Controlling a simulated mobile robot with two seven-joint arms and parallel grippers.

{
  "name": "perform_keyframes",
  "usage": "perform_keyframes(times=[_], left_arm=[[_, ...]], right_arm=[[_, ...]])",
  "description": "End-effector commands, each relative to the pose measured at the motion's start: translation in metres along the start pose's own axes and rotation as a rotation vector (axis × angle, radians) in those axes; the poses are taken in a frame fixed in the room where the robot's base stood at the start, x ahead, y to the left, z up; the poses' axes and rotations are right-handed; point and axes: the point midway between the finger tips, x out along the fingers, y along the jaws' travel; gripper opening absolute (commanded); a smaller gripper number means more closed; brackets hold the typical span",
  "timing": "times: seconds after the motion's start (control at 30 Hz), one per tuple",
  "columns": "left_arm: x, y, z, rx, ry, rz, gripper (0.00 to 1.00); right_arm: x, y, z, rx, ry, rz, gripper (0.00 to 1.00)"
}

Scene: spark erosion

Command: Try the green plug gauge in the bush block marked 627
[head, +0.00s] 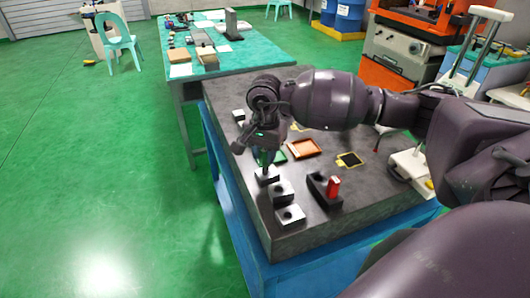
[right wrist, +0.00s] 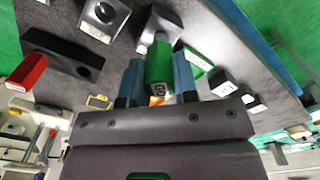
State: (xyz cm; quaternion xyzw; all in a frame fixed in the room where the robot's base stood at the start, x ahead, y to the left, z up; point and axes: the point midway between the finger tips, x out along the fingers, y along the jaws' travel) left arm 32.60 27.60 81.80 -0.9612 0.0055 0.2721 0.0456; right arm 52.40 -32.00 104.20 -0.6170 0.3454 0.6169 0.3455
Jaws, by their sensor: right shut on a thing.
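My right gripper (head: 265,150) is shut on the green plug gauge; it also shows in the right wrist view (right wrist: 158,85). The gauge's green handle (right wrist: 158,62) sits between the two fingers and points down towards a grey bush block (head: 266,176). That block also shows past the gauge in the right wrist view (right wrist: 160,20). I cannot tell whether the gauge's tip is above the bore or in it. Two more bush blocks, a middle one (head: 281,192) and a near one (head: 290,217), stand in the row. Their marks are too small to read surely. My left gripper is not in view.
A black stand (head: 318,187) with a red gauge (head: 334,187) is right of the blocks. An orange tray (head: 304,149) and a yellow-edged black pad (head: 350,160) lie farther back. More small blocks (head: 239,115) stand near the left edge.

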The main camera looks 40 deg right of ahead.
Motion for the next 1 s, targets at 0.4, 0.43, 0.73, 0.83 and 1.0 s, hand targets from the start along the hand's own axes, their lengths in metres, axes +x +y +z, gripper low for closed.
perform_keyframes(times=[0.4, 0.43, 0.73, 0.83, 1.0], left_arm=[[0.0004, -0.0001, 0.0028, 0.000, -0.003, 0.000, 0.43], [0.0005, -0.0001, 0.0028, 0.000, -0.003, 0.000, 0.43], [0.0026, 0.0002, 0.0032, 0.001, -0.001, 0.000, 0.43], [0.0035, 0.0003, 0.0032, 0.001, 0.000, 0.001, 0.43], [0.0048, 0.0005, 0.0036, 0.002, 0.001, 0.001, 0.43]], right_arm=[[-0.0002, 0.0000, 0.0004, 0.001, 0.000, 0.000, 0.02], [-0.0001, 0.0000, 0.0004, 0.001, 0.000, 0.000, 0.02], [0.0023, 0.0000, 0.0003, 0.001, 0.000, 0.000, 0.02], [0.0032, 0.0000, 0.0003, 0.001, 0.000, 0.000, 0.02], [0.0048, 0.0000, 0.0003, 0.001, 0.000, 0.000, 0.02]])
